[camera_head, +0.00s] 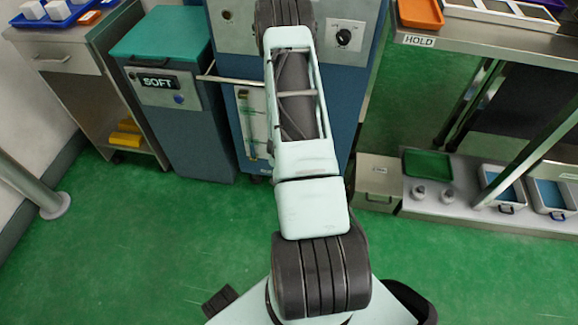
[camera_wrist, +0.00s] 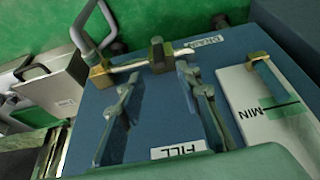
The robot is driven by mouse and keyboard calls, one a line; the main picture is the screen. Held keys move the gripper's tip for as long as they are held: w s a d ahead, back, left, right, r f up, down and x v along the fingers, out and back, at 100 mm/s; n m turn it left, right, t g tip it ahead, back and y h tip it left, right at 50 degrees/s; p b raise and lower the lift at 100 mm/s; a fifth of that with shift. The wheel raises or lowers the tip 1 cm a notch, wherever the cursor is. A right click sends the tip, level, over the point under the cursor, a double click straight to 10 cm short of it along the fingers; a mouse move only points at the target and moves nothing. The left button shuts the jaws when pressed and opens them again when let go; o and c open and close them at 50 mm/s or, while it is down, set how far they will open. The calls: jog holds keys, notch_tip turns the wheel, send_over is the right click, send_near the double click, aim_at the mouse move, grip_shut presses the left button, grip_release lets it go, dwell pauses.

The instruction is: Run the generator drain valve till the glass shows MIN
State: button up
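In the wrist view the picture is upside down against the generator's blue panel (camera_wrist: 160,118). The drain valve (camera_wrist: 157,54) shows as a dark block on a metal pipe with brass ends, beside an upside-down drain label (camera_wrist: 207,42). My gripper (camera_wrist: 160,75) has its two dark fingers apart, with the valve just beyond and between the tips; I cannot tell whether they touch. The glass (camera_wrist: 266,78) is on a white plate with a brass fitting and a green band near the MIN mark (camera_wrist: 258,111); its level is unclear. In the head view, my arm partly covers the generator (camera_head: 350,68).
A FILL label (camera_wrist: 179,149) is on the panel. A curved grey tube (camera_wrist: 97,20) stands out by the valve. The SOFT bin (camera_head: 165,90) is left of the generator. A steel HOLD bench (camera_head: 480,48) and lower shelf with trays are right. Green floor is open in front.

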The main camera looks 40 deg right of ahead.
jog(key=shift+v, duration=1.9)
